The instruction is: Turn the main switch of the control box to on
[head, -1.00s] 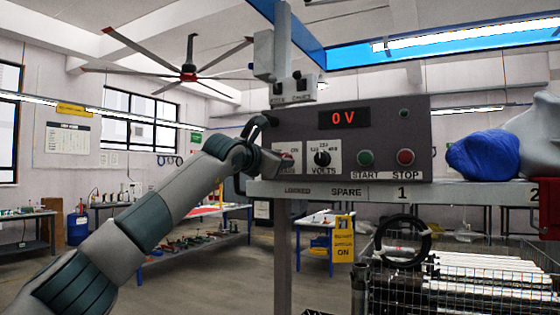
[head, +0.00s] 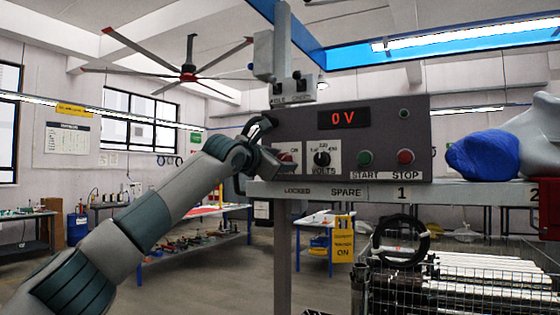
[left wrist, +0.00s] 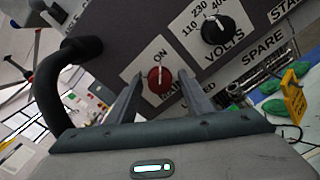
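The grey control box (head: 385,110) stands on a shelf, and its display (head: 344,119) reads 0 V. Its main switch is a red round knob (head: 286,157) on a white plate at the box's left end. In the left wrist view the red knob (left wrist: 160,80) has a white mark, with ON printed above it; the lower lettering is partly hidden. My left gripper (head: 277,163) is at this knob. In the left wrist view its open fingers (left wrist: 161,88) stand on either side of the knob, with a gap on each side. My right gripper is out of view.
The black VOLTS knob (head: 322,158) is just right of the main switch, then green START (head: 365,158) and red STOP (head: 405,157) buttons. A thick black handle or cable (left wrist: 55,85) curves close left of my gripper. The shelf edge (head: 330,192) runs below the box.

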